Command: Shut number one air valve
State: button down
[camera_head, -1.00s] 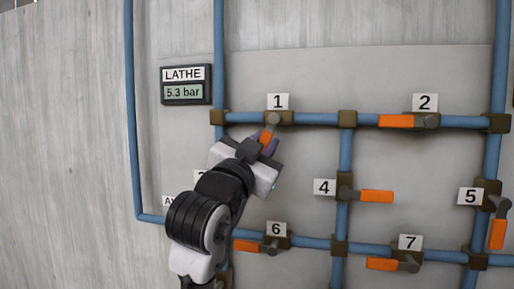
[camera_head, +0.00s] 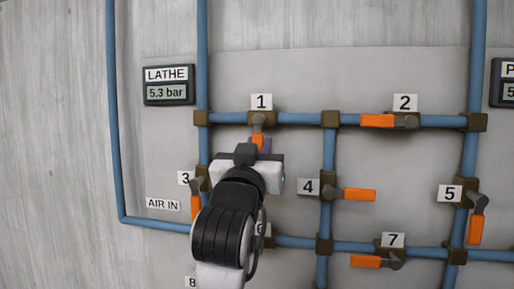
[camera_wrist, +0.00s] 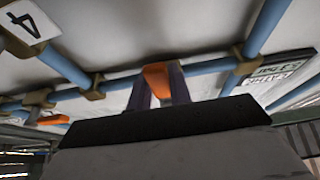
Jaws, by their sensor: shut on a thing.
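The number one valve (camera_head: 258,122) sits on the upper blue horizontal pipe, under the label 1 (camera_head: 261,102). Its orange handle (camera_head: 258,141) points almost straight down, across the pipe. My gripper (camera_head: 262,144) is shut on this handle from below, with purple-grey fingers on either side. In the wrist view the orange handle (camera_wrist: 157,78) shows between the two fingers (camera_wrist: 158,92). My wrist hides the lower end of the handle in the head view.
Valve 2 (camera_head: 390,121) has its handle along the pipe. Valve 3 (camera_head: 196,205) is left of my arm and valve 4 (camera_head: 352,194) right of it. Valve 5 (camera_head: 475,225) and valve 7 (camera_head: 372,261) are farther right. The LATHE gauge (camera_head: 169,86) reads 5.3 bar.

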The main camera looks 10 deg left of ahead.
jog(key=c, duration=1.3)
grip_release()
jog(key=b+v, duration=0.3)
jog(key=v, duration=1.1)
jog(key=shift+w+d+b, duration=0.1)
jog(key=shift+b, duration=0.3)
